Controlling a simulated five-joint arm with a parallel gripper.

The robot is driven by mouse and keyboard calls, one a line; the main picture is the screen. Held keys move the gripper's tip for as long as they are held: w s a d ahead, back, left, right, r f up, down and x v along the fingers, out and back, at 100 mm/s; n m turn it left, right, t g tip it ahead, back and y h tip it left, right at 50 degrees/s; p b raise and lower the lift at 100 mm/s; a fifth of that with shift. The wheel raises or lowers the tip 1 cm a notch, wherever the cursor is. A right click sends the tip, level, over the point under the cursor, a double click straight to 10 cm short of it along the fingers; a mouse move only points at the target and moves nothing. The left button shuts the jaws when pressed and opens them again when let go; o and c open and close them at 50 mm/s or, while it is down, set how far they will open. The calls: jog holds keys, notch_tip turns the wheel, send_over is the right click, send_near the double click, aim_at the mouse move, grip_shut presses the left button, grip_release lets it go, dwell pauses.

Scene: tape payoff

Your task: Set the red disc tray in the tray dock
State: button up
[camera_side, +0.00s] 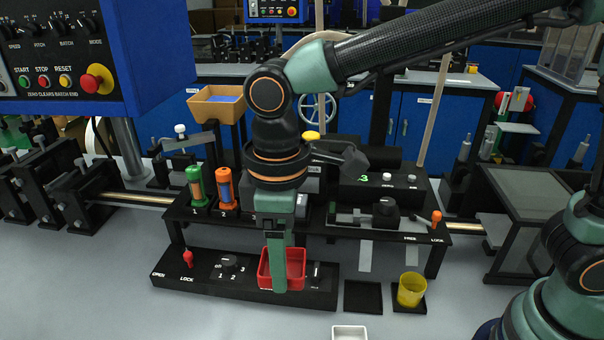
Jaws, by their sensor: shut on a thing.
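The red disc tray (297,268) is an open red box at the right part of the low black front panel (205,268). My gripper (278,283) points down at it, its green fingers shut on the tray and covering part of its left and middle. I cannot tell whether the tray touches the panel or hangs just above it. No readable label marks the tray dock; an empty black square pad (362,297) lies right of the panel, and I cannot tell if that is the dock.
A yellow cup (411,289) stands on another black pad at the right. A white dish (349,332) sits at the front edge. A red lever (187,258) and a knob (229,261) stick up from the panel. Green (195,186) and orange (225,188) cylinders stand behind.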

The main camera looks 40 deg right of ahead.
jog(key=d+r, duration=0.2)
jog(key=d, duration=0.8)
send_over(363, 296)
jog(key=shift+m, duration=0.4)
notch_tip(363, 296, down, 17)
jog(key=shift+r, duration=0.15)
jog(key=shift+f, duration=2)
jog(key=shift+f, duration=0.15)
jog(key=o, duration=1.3)
